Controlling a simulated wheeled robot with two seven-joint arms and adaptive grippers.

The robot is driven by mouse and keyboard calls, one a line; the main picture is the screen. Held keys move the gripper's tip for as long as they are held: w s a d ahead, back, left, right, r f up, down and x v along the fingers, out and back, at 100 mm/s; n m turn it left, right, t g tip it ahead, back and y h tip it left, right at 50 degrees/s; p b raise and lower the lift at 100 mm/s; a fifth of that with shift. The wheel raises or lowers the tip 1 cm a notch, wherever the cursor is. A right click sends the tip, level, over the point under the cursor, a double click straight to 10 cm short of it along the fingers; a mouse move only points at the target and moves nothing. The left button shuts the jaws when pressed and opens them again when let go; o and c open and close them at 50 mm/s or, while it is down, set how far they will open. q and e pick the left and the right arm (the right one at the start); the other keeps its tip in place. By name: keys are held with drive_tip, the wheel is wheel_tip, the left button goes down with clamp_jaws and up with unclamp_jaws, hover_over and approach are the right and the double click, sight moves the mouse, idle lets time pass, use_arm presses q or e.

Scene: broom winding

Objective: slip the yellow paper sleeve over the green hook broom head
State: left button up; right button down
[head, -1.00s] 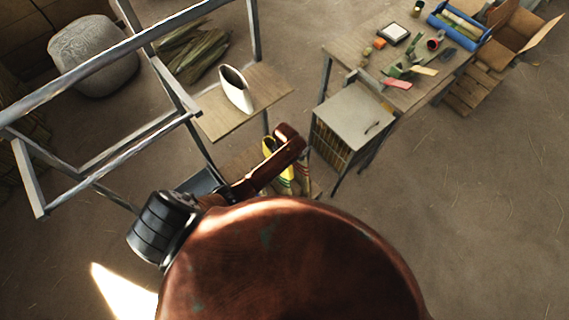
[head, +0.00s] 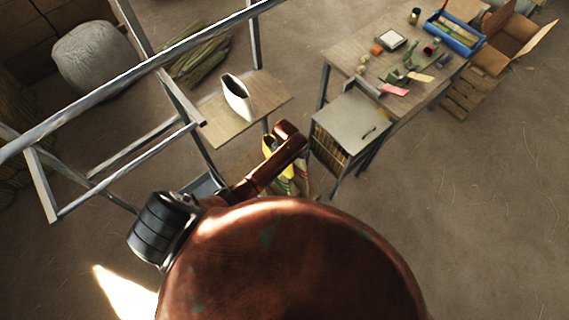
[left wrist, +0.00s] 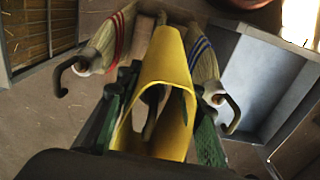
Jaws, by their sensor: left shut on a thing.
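The yellow paper sleeve (left wrist: 166,60) is an open tube in the middle of the left wrist view, its wide mouth facing the camera. It also shows partly in the head view (head: 267,144). My left gripper (left wrist: 163,112) is shut on it, with dark green fingers along both sides. Dark curved shapes show inside the mouth; I cannot tell whether they are the green hook or how far the sleeve is over it. A red-banded broom head (left wrist: 108,42) with a dark hook stands left, a blue-banded one (left wrist: 203,62) right. My right gripper is out of view.
A white sleeve-like piece (head: 237,97) stands on a wooden shelf (head: 270,92). A metal frame (head: 95,98) stands left. A grey-topped cabinet (head: 350,123) and a cluttered workbench (head: 345,50) stand right. A grey tray (left wrist: 262,82) lies beside the brooms.

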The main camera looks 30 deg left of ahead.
use_arm(q)
wheel_tip(320, 180, up, 14)
idle(1.5)
drive_tip(key=shift+r, duration=0.1)
